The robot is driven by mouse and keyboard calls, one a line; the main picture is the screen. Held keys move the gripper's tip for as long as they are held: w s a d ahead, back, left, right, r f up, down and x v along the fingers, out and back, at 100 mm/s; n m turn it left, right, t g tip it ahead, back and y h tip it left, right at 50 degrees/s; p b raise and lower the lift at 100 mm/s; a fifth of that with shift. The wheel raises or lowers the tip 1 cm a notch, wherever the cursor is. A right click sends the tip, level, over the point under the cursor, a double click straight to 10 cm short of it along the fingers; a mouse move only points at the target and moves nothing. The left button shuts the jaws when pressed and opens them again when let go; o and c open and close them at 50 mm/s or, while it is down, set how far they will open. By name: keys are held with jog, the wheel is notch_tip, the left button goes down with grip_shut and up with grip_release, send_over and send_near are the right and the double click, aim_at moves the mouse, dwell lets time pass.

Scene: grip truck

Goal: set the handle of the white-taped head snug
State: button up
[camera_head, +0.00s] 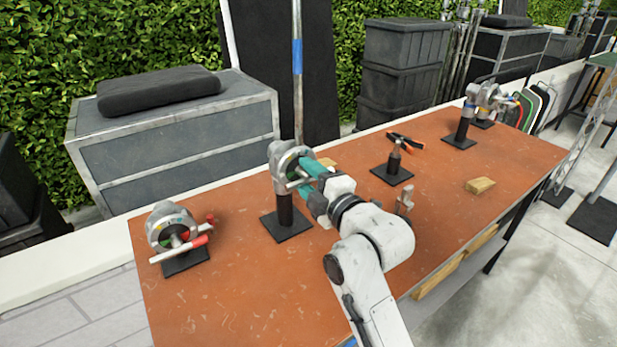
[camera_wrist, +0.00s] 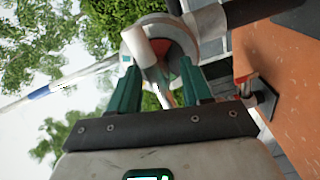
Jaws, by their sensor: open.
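The grip head (camera_head: 283,160) on the black post at the middle left of the table is a grey disc. The wrist view shows this head (camera_wrist: 178,38) close up, with a pale band (camera_wrist: 207,22) around its neck where it meets the post. A pale handle (camera_wrist: 138,45) sticks out from it towards the camera. My gripper (camera_head: 303,172) is at the face of this head, its teal fingers apart. In the wrist view my gripper (camera_wrist: 161,78) is open, with part of the head between the fingertips. I cannot tell whether either finger touches the handle.
Another head (camera_head: 172,228) with a red-and-white handle (camera_head: 180,249) stands at the table's left end. More heads (camera_head: 470,103) stand at the far right. A short black stand (camera_head: 393,165), orange-handled pliers (camera_head: 405,140) and a wooden block (camera_head: 480,185) lie between. The table's (camera_head: 235,300) front left is clear.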

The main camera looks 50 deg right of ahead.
jog(key=shift+c, duration=0.4)
grip_shut()
jog(key=m+p, duration=0.1)
jog(key=m, duration=0.3)
jog(key=shift+m, duration=0.3)
jog(key=m+p, duration=0.1)
jog(key=m, duration=0.3)
jog(key=shift+r+m+p, duration=0.1)
jog(key=shift+m+p, duration=0.2)
jog(key=m+p, duration=0.1)
jog(key=m, duration=0.4)
jog(key=shift+p, duration=0.35)
jog(key=shift+d+m+p, duration=0.1)
jog(key=shift+m+p, duration=0.5)
jog(key=shift+m, duration=1.5)
